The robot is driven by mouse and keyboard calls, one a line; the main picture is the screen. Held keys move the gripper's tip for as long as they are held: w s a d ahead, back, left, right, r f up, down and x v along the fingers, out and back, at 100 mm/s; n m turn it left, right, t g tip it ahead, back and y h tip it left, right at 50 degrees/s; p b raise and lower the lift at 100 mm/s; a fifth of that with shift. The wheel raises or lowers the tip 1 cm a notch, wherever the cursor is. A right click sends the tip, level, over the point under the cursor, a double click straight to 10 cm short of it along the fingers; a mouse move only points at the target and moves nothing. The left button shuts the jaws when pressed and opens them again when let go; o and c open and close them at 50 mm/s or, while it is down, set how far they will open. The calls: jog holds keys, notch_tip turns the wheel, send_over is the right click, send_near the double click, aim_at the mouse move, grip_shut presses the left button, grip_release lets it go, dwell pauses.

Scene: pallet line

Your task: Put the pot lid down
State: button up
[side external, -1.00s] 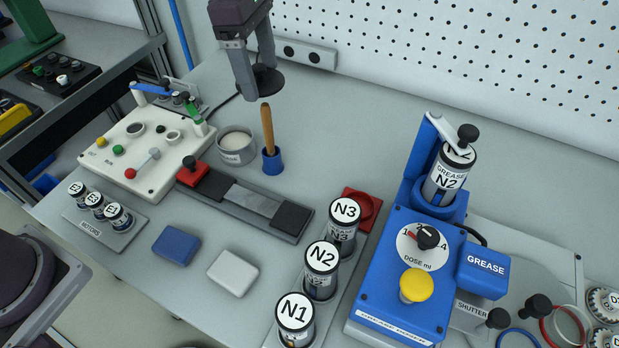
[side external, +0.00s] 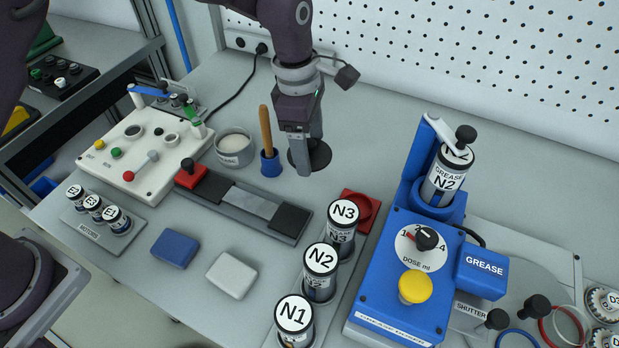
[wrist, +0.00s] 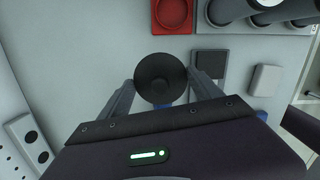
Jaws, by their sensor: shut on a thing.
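The pot lid (side external: 320,154) is a dark round disc held at the tips of my gripper (side external: 307,160), low over the grey bench or on it; I cannot tell whether it touches. In the wrist view the lid (wrist: 160,78) sits between the two fingers of my gripper (wrist: 162,82), which are shut on it. The open round pot (side external: 235,148), with pale contents, stands left of the gripper. A brush with a wooden handle (side external: 265,130) stands upright in a blue holder (side external: 270,163) between the pot and the gripper.
A grey rail with dark pads (side external: 250,205) lies in front of the lid. A red square holder (side external: 362,208) and several labelled cartridges (side external: 341,225) stand to the front right. The blue grease machine (side external: 405,270) stands farther right. The bench behind the lid is clear (side external: 375,110).

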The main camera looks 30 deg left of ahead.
aim_at(311, 184)
notch_tip(311, 184, down, 8)
jog(key=shift+r, duration=0.1)
jog(key=o, duration=1.1)
jog(key=shift+c, duration=0.2)
jog(key=r, duration=0.4)
jog(key=a+r, duration=0.1)
jog(key=r, duration=0.7)
jog(key=shift+s+a, duration=0.15)
jog(key=shift+a, duration=0.05)
